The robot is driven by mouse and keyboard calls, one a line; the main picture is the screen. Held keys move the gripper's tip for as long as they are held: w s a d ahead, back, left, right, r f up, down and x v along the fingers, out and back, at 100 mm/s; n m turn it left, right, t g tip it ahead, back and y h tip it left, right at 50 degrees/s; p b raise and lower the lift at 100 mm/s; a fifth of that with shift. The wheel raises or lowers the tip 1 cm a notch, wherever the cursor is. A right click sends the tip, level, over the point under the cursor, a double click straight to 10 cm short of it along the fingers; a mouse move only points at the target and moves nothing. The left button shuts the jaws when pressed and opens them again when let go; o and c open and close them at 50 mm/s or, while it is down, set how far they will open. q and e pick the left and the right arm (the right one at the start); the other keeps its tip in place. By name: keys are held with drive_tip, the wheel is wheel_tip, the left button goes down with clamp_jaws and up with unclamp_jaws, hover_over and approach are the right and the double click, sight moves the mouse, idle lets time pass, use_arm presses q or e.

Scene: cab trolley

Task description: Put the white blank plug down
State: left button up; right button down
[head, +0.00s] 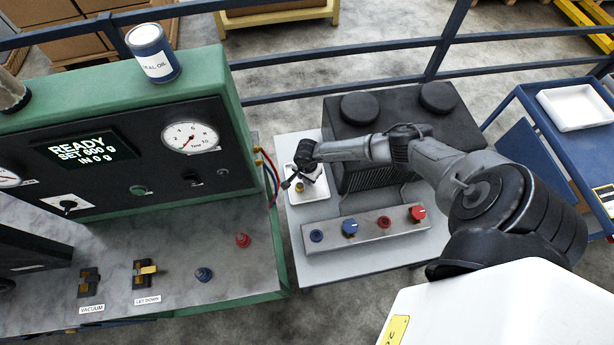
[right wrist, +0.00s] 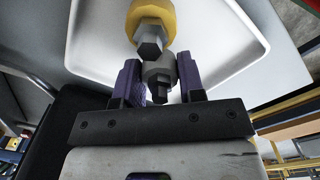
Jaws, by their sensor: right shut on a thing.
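My right gripper (head: 293,184) is over the small white tray (head: 321,190) at the left end of the grey bench. In the right wrist view, the gripper (right wrist: 160,88) is shut on a pale grey-white plug (right wrist: 158,70) with a dark hex end, which I take for the white blank plug. The same tray (right wrist: 222,50) fills the view behind it. A yellow fitting with a grey hex (right wrist: 152,14) is at the tray beside the plug; it also shows in the head view (head: 299,187). I cannot tell whether the plug touches the tray. My left gripper is not in view.
A control strip (head: 368,230) with knobs lies in front. The green machine (head: 240,135) is left. A blue trolley (head: 545,125) with a white tray (head: 577,107) is right; a blue rail (head: 330,88) runs behind.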

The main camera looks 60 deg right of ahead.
drive_tip(key=shift+f, duration=0.15)
drive_tip(key=c, duration=0.7)
unclamp_jaws()
